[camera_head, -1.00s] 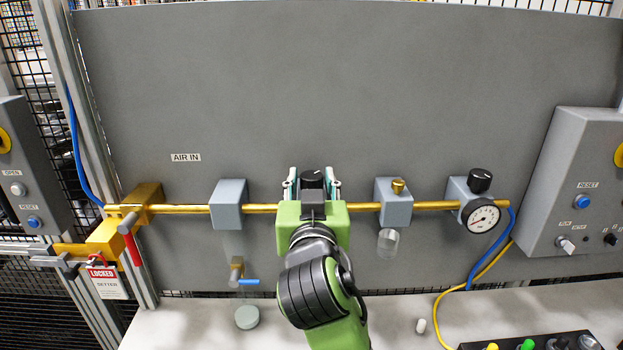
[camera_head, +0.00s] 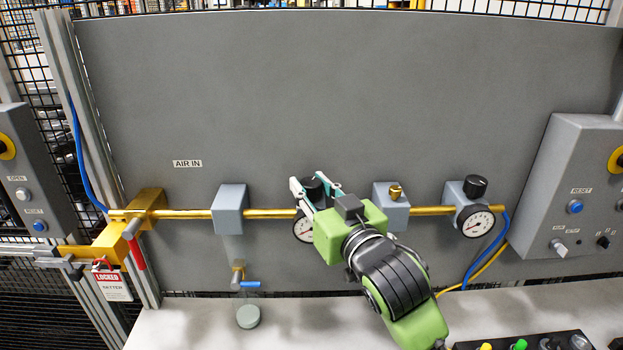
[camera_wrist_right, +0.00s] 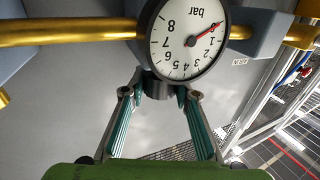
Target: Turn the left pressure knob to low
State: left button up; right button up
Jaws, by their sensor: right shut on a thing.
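The left pressure knob (camera_head: 312,189) is a black round knob above a white gauge (camera_head: 303,230) on the brass pipe. My right gripper (camera_head: 316,186) is shut on this knob, with one finger on each side. In the right wrist view, the knob (camera_wrist_right: 158,87) sits between the fingertips (camera_wrist_right: 160,94). The gauge (camera_wrist_right: 186,40) appears upside down there, marked in bar, and its red needle points near the zero end, beside the 1. Part of the gauge and regulator body is hidden behind the gripper in the head view. My left gripper is not in view.
A second black knob (camera_head: 476,186) and gauge (camera_head: 475,221) are to the right. A grey block with a brass cap (camera_head: 391,207) stands close beside my right gripper. Another grey block (camera_head: 230,208) is to the left.

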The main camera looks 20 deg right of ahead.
jog(key=n+y, duration=0.2)
jog(key=y, duration=0.1)
jog(key=shift+d+g, duration=0.2)
jog(key=shift+g, duration=0.1)
jog(key=shift+n+g+y, duration=0.7)
jog(key=shift+n+y, duration=0.4)
jog(key=shift+y, duration=0.5)
jog(key=shift+a+y, duration=0.15)
jog(key=shift+y, duration=0.15)
jog(key=o, duration=1.1)
jog(key=shift+w+f, duration=0.1)
jog(key=shift+w, duration=0.1)
jog(key=shift+v, duration=6)
